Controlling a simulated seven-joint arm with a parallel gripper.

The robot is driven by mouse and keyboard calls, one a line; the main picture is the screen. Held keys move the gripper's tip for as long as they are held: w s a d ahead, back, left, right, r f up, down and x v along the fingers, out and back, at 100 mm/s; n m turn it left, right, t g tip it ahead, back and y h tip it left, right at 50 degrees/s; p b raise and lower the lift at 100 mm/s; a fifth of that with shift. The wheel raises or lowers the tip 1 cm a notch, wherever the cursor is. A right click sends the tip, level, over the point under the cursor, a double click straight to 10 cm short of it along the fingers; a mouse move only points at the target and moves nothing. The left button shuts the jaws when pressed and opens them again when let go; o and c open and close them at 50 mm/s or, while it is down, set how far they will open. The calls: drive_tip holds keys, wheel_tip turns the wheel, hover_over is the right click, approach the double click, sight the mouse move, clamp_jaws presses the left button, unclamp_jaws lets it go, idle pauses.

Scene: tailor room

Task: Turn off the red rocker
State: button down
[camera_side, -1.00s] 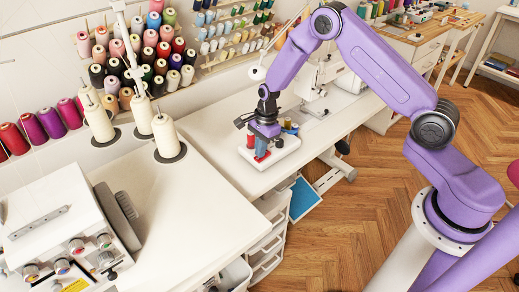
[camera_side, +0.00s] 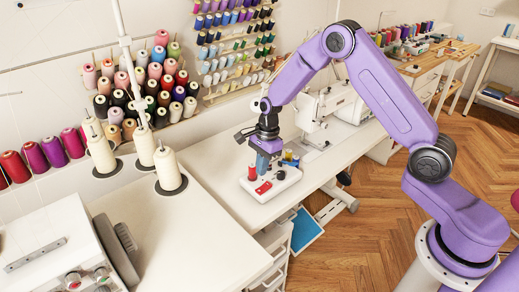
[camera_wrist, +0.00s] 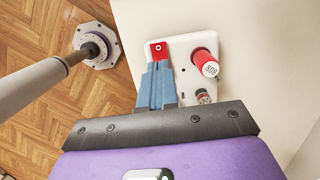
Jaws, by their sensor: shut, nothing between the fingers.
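The red rocker (camera_side: 263,187) lies on the front of a white base plate (camera_side: 290,181) on the sewing table. In the wrist view the rocker (camera_wrist: 158,46) shows just beyond my fingertips, with a small round mark on it. My gripper (camera_side: 262,172) points down above the plate, its blue fingers together and empty. In the wrist view my gripper (camera_wrist: 157,66) covers the near side of the rocker. The gap between fingertips and rocker looks small, and I cannot tell which way the rocker is tipped.
Blue and yellow spools (camera_side: 291,158) stand behind the plate. A sewing machine (camera_side: 330,110) is farther back. The table (camera_side: 225,200) left of the plate is clear.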

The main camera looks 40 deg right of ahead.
wheel_tip(320, 180, up, 8)
drive_tip(key=a, duration=0.1)
idle(0.4)
drive_tip(key=s+a+r+n, duration=0.2)
drive_tip(key=s+r+n, duration=0.2)
drive_tip(key=s+n, duration=0.45)
drive_tip(key=s+a+r+n, duration=0.35)
drive_tip(key=s+n, duration=0.35)
drive_tip(key=s, duration=0.3)
drive_tip(key=s+d+r+n, duration=0.1)
drive_tip(key=s+d+n, duration=0.2)
drive_tip(key=s+n, duration=0.4)
drive_tip(key=s+d+r+n+h, duration=0.1)
drive_tip(key=s+d+n, duration=0.3)
drive_tip(key=s+n, duration=0.4)
drive_tip(key=s, duration=0.2)
drive_tip(key=shift+s, duration=0.35)
drive_tip(key=shift+d, duration=0.1)
